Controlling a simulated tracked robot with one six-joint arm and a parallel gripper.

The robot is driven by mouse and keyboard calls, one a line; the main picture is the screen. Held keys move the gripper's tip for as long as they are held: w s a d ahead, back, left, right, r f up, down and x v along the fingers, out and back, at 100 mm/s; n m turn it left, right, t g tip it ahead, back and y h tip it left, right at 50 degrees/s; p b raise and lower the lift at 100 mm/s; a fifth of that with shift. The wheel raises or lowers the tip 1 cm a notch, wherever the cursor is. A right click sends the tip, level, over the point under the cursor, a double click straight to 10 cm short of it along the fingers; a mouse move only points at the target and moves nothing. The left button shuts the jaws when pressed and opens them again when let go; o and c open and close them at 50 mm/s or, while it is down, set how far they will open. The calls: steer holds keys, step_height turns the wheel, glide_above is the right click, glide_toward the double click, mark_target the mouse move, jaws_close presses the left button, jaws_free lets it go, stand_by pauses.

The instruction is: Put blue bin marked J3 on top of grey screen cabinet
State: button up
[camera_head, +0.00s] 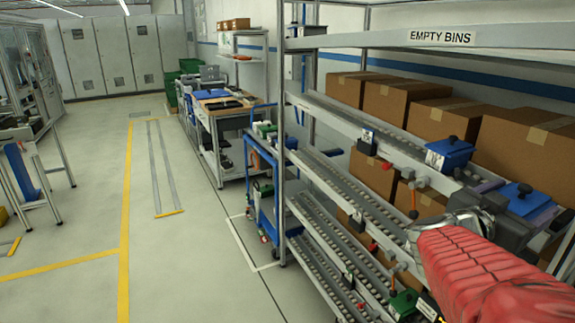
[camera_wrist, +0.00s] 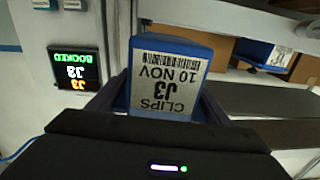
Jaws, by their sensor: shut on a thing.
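The blue bin marked J3 (camera_wrist: 172,60) is between the two dark fingers of my gripper (camera_wrist: 160,104) in the wrist view, which is shut on it. Its white label reads CLIPS, J3, 10 NOV and appears upside down. In the head view, my gripper (camera_head: 512,206) is at the flow rack on the right, with a blue bin (camera_head: 526,197) at its fingers. I cannot tell whether the held bin still touches the rack. Tall grey cabinets (camera_head: 103,55) line the far wall; I cannot tell whether any is the grey screen cabinet.
Another blue bin (camera_head: 450,152) sits on the rack (camera_head: 345,125), to the left of my gripper. Cardboard boxes (camera_head: 440,118) stand behind. A lit display (camera_wrist: 76,70) reads BOOKED J3. A workbench (camera_head: 222,105) and blue cart (camera_head: 262,180) stand beyond.

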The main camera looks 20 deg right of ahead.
steer(key=shift+r, duration=0.1)
steer(key=w+a+f+n+t+y, duration=0.25)
steer(key=w+a+f+t, duration=0.2)
steer(key=w, duration=0.45)
steer(key=w+a+f+n+t+y, duration=0.1)
steer(key=w+a+f+n+t, duration=0.2)
steer(key=w+a+f, duration=0.45)
steer(key=w+a+f+n+t+y, duration=0.2)
steer(key=w+a+n+t, duration=0.15)
steer(key=w, duration=0.65)
steer(key=w+a+f+n+t+y, duration=0.1)
steer(key=a+f+y, duration=0.3)
steer(key=a, duration=0.5)
steer(key=w+a+f+n+t+y, duration=0.2)
steer(key=w+a+f+n+y, duration=0.2)
steer(key=a, duration=0.5)
steer(key=w+a+f+n+t+y, duration=0.1)
steer(key=a+f+y, duration=0.3)
steer(key=a, duration=0.5)
step_height(320, 180, down, 3)
steer(key=shift+w+r+n, duration=0.15)
steer(key=shift+w+n, duration=0.6)
steer(key=shift+n, duration=0.05)
steer(key=shift+r, duration=0.15)
